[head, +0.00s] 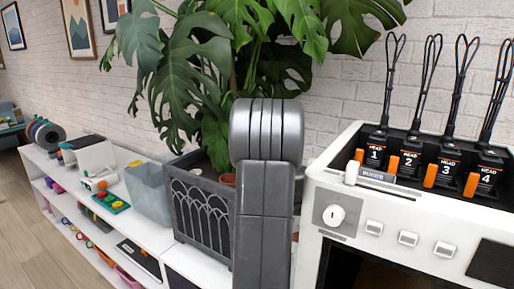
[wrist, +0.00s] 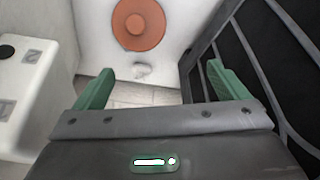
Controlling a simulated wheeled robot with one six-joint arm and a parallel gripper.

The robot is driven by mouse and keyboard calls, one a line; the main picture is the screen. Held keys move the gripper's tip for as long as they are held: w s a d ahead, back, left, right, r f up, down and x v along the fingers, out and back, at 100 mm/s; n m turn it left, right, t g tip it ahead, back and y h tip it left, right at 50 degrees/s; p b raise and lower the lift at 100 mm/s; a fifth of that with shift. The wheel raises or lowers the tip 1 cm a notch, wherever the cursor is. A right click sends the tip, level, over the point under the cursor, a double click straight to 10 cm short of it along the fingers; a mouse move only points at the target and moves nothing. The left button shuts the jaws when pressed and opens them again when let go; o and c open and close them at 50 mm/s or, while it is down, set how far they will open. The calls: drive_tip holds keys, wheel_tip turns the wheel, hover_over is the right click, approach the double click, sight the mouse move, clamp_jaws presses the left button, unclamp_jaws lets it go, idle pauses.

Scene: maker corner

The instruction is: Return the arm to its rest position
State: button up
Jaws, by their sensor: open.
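In the wrist view my gripper (wrist: 160,88) is open, its two green fingers spread wide with nothing between them. It points toward a white surface bearing a round orange-brown disc (wrist: 139,24) and a small whitish lump (wrist: 143,71) below it. A white casing (wrist: 28,85) is to the left of the fingers and a dark ribbed panel (wrist: 272,60) is close to the right finger. In the head view my grey arm stands upright in the middle, and the gripper itself is hidden.
A white machine (head: 341,211) with several numbered heads stands to the right of my arm. A dark planter (head: 199,208) with a large leafy plant (head: 190,65) is behind and left of it. A white shelf (head: 75,205) with a translucent bin (head: 147,190) runs left. Wooden floor (head: 22,232) is open at far left.

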drive_tip(key=x, duration=0.6)
drive_tip(key=shift+w+d+f, duration=0.1)
drive_tip(key=shift+w+f, duration=0.1)
drive_tip(key=shift+r, duration=1.7)
drive_tip(key=shift+f, duration=0.1)
